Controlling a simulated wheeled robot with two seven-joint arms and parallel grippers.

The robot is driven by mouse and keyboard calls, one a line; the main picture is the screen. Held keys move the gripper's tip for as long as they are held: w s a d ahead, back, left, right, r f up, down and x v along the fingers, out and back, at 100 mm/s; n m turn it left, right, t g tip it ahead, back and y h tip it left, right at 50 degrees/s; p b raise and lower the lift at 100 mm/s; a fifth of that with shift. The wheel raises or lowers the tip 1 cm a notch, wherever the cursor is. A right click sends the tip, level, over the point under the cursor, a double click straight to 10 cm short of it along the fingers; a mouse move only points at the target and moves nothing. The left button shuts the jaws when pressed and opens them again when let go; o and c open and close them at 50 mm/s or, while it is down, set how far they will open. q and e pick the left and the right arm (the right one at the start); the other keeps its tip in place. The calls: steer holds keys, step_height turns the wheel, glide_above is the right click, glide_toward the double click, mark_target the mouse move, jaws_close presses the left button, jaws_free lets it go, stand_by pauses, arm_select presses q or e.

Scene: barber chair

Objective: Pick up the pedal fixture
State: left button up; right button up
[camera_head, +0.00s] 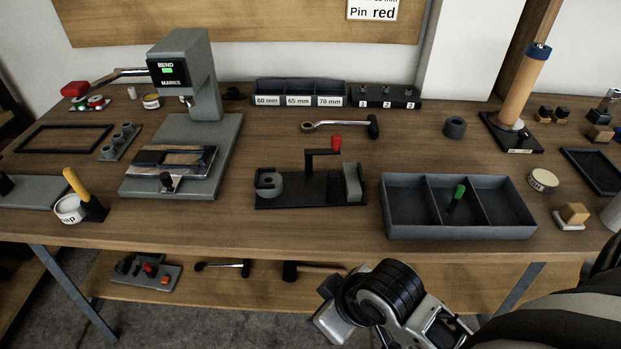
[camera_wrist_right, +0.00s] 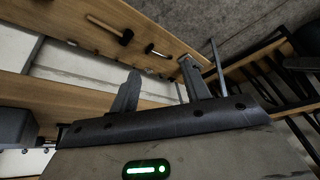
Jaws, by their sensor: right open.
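Two fixtures show in the head view, and I cannot tell for sure which is the pedal fixture. One is a grey-plate fixture (camera_head: 147,271) with black and red knobs and an orange block, on the lower shelf at the left. The other is a black-based fixture (camera_head: 310,192) with a red-knobbed crank and grey end pieces, on the bench top in the middle. My right gripper (camera_wrist_right: 160,78) is open and empty, its two fingers apart in the right wrist view. It is low in front of the bench, right of the shelf fixture. My left gripper is out of view.
A ratchet (camera_head: 224,266) and a hammer (camera_head: 314,271) lie on the lower shelf, between the grey-plate fixture and my right arm. The bench's front edge overhangs this shelf, and a metal leg (camera_head: 80,295) stands left of it. A divided tray (camera_head: 458,232) sits near the bench edge.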

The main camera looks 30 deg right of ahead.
steer(key=w+a+r+n+g+y, duration=0.1)
steer(key=w+a+r+n, duration=0.1)
steer(key=w+n, duration=0.15)
steer(key=w+a+r+n+g, duration=0.1)
steer(key=w+a+r+n, duration=0.15)
steer(key=n, duration=0.25)
step_height(320, 180, up, 18)
steer(key=n+g+h, duration=0.3)
steer(key=n, duration=0.6)
glide_above(333, 172)
steer(key=f, duration=1)
steer(key=shift+d, duration=0.35)
steer(key=shift+s+a+f, duration=0.1)
steer(key=shift+a+f, duration=0.1)
steer(key=shift+f, duration=1.2)
steer(key=shift+a+f, duration=0.15)
steer(key=shift+f, duration=1.2)
jaws_close()
steer(key=shift+r, duration=0.15)
